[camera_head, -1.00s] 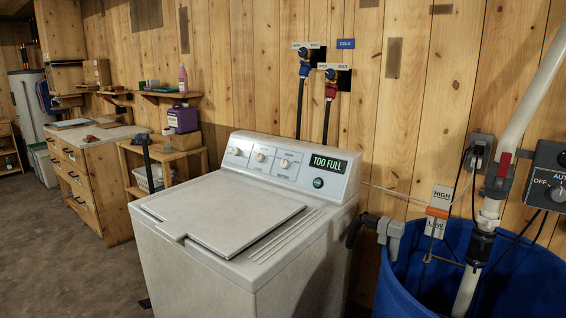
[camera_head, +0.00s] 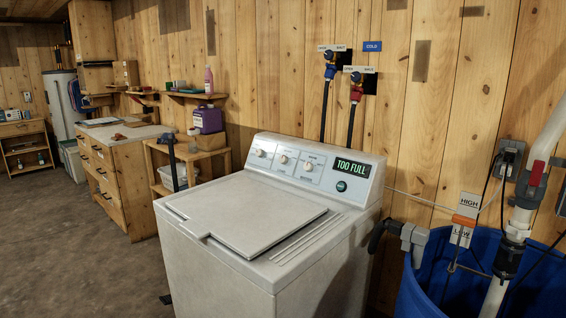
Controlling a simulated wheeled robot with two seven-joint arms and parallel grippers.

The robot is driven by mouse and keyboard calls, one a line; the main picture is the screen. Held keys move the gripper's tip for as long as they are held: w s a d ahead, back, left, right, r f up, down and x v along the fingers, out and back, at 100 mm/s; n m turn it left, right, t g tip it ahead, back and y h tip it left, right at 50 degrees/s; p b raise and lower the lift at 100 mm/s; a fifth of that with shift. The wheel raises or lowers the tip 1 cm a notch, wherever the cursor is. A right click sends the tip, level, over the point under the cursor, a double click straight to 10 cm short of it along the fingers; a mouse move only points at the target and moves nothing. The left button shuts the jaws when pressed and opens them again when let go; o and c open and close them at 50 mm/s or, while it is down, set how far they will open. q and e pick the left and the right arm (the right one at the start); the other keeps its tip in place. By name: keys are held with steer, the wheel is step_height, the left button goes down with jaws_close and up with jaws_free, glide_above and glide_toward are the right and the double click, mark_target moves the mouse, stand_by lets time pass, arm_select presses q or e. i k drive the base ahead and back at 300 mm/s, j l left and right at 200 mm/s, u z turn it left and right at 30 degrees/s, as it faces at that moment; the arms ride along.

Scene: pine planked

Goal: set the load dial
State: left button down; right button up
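The white washing machine (camera_head: 345,258) stands in the middle, its lid (camera_head: 245,213) shut. Its sloped control panel (camera_head: 322,186) carries three round cream dials: a left dial (camera_head: 260,153), a middle dial (camera_head: 284,159) and a right dial (camera_head: 308,166). Their labels are too small to read, so I cannot tell which one is the load dial. A lit display (camera_head: 352,167) reads TOO FULL in green, with a round dark button (camera_head: 341,186) below it. Neither of my grippers is in view.
A blue barrel (camera_head: 415,290) with a white pipe and hoses stands right of the washer. Blue and red valves (camera_head: 330,70) are on the wall behind. A wooden drawer cabinet (camera_head: 125,190) and low shelf stand left. Brown floor (camera_head: 60,250) at the left front is clear.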

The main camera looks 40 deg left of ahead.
mark_target(283, 159)
steer(key=j, duration=0.7)
steer(key=k+j+z, duration=0.1)
steer(key=j, duration=1.3)
steer(key=k+j+z, duration=0.1)
steer(key=j, duration=0.6)
steer(key=k+j, duration=0.1)
steer(key=j, duration=0.6)
steer(key=k+j+z, duration=0.1)
steer(key=j, duration=0.6)
